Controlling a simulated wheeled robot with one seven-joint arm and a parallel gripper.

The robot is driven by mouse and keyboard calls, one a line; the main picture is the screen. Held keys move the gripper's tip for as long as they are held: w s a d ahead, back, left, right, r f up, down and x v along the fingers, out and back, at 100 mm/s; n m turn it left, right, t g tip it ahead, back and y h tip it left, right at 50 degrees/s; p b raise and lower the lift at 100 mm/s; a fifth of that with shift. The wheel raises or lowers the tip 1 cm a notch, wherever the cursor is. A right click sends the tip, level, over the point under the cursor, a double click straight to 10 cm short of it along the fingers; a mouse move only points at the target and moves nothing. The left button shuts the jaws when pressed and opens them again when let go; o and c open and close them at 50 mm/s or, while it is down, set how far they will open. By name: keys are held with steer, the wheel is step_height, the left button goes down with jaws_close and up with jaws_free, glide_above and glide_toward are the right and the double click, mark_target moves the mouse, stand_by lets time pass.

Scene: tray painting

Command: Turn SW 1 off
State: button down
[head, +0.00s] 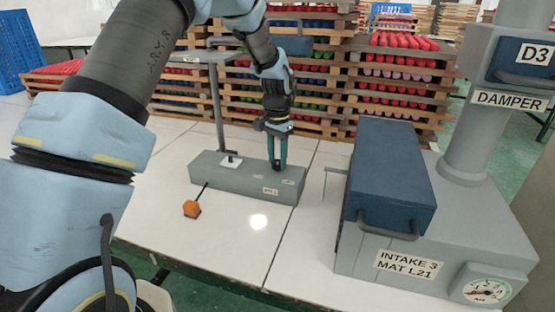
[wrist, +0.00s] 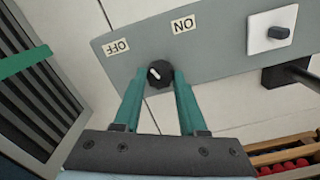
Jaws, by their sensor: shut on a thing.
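The grey switch box (head: 225,181) lies on the white table, with a small label on its front that seems to read SW 1 (head: 270,191). My gripper (head: 277,166) points down onto the right part of its top. In the wrist view, my green fingers (wrist: 159,76) are shut on a round black knob (wrist: 160,66), one on each side. The knob has a white mark, which sits toward its left side. An OFF label (wrist: 117,46) is left of the knob and an ON label (wrist: 183,25) is above right.
A white plate with a dark lever (wrist: 278,33) sits on the same box. A blue-lidded intake unit (head: 395,170) stands close on the right. Stacked trays (head: 400,70) are behind. The front table is clear.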

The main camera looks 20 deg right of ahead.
mark_target(277, 162)
steer(key=shift+n, duration=2.3)
steer(key=shift+c, duration=2.3)
jaws_free()
step_height(277, 162, up, 11)
steer(key=b, duration=0.2)
steer(key=shift+f, duration=0.1)
